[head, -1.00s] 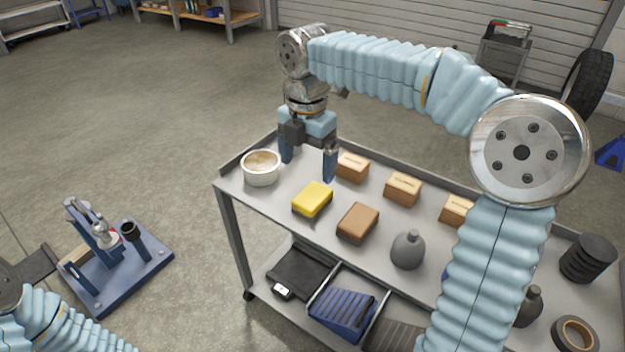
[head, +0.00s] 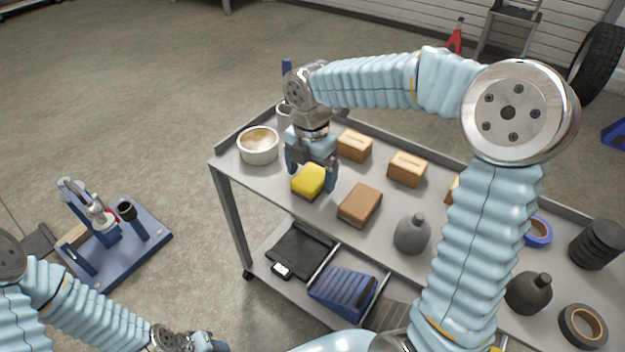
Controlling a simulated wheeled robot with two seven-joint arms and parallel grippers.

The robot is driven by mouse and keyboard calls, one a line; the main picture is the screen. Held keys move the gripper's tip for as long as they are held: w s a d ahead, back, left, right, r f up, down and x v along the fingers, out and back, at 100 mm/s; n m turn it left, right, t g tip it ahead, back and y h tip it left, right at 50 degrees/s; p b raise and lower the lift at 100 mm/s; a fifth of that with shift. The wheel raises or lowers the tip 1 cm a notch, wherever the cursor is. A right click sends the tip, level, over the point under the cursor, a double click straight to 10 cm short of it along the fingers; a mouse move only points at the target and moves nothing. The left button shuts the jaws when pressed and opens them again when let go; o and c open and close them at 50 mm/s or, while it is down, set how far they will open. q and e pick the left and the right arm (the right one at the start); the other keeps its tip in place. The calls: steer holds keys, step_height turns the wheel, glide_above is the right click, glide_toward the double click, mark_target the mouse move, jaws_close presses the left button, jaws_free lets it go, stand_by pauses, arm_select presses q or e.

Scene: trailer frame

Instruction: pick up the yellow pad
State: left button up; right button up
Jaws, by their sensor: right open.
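The yellow pad (head: 308,181) lies on the top shelf of the grey cart, near its front left edge. My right gripper (head: 312,178) is over the pad, pointing down, with its fingers apart on the pad's left and right sides. The gripper hides the back of the pad. I cannot tell whether the fingers touch it. My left gripper (head: 205,343) is low at the bottom edge, far from the pad, and only partly in view.
A white bowl (head: 258,146) stands left of the pad. A brown pad (head: 360,204) lies to its right, with cardboard boxes (head: 407,169) behind. A grey bottle (head: 412,235) stands further right. The cart has a raised rim (head: 250,127). A blue fixture (head: 115,243) stands at left.

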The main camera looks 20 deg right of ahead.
steer(key=shift+f, duration=0.75)
steer(key=c, duration=1)
steer(key=shift+c, duration=0.2)
steer(key=shift+r, duration=0.1)
steer(key=shift+r, duration=0.25)
step_height(320, 180, up, 2)
steer(key=shift+r, duration=0.25)
steer(key=s+a+r, duration=0.2)
steer(key=s+r, duration=0.3)
steer(key=s, duration=0.1)
steer(key=s+a+r, duration=0.2)
steer(key=s+r, duration=0.2)
steer(key=s, duration=0.3)
steer(key=shift+s+a+r, duration=0.15)
steer(key=shift+a+r, duration=0.2)
steer(key=shift+r, duration=0.05)
